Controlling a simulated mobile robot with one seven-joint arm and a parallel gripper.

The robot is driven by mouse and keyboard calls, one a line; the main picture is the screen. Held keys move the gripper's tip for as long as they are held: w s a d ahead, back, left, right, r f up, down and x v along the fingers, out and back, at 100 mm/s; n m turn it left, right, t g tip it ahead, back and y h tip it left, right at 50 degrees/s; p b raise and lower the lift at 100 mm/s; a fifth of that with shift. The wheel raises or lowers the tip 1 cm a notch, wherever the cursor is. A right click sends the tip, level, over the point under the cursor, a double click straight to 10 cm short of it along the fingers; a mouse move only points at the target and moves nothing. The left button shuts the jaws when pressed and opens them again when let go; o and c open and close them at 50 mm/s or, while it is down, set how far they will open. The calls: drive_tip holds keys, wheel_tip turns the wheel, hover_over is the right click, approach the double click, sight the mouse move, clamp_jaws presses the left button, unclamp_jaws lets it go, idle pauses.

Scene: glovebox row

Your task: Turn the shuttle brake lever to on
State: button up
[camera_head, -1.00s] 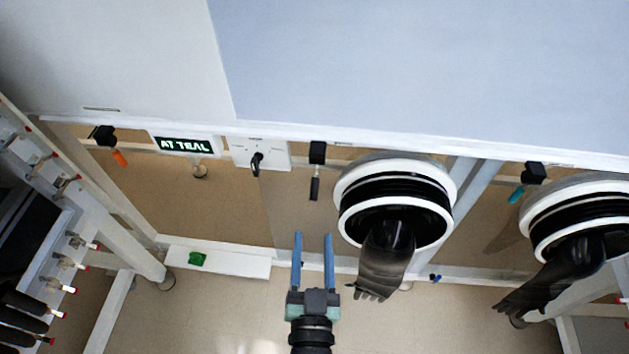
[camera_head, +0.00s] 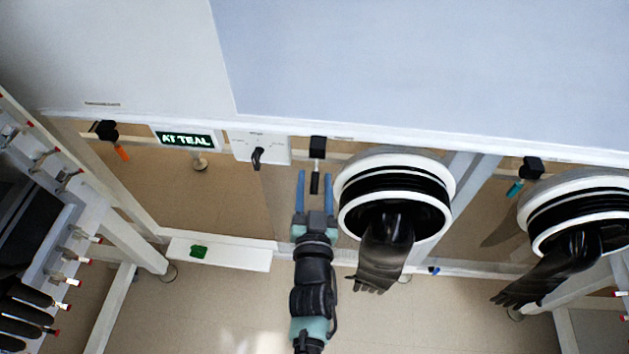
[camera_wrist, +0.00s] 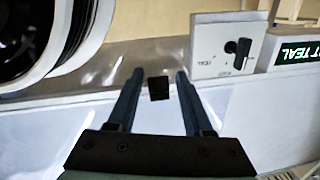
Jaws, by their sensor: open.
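A black lever (camera_head: 314,183) hangs straight down from a black block (camera_head: 317,147) under the front edge of the cabinet. No label on it is readable, so I cannot confirm from the pictures that it is the shuttle brake lever. My gripper (camera_head: 315,174) is open, with one blue finger on each side of the lever's handle in the head view. In the wrist view, a black square-faced part (camera_wrist: 158,87), apparently of this lever, shows between the open fingertips (camera_wrist: 159,74). Whether the fingers touch it cannot be told.
Left of the lever are a white panel (camera_head: 244,150) with a black knob (camera_head: 257,158), a display (camera_head: 185,140) reading "AT TEAL" and an orange-tipped lever (camera_head: 121,152). A glove port (camera_head: 347,192) stands close right; a teal lever (camera_head: 515,188) is farther right.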

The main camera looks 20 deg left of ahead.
drive_tip(key=shift+c, duration=0.3)
clamp_jaws()
idle(1.1)
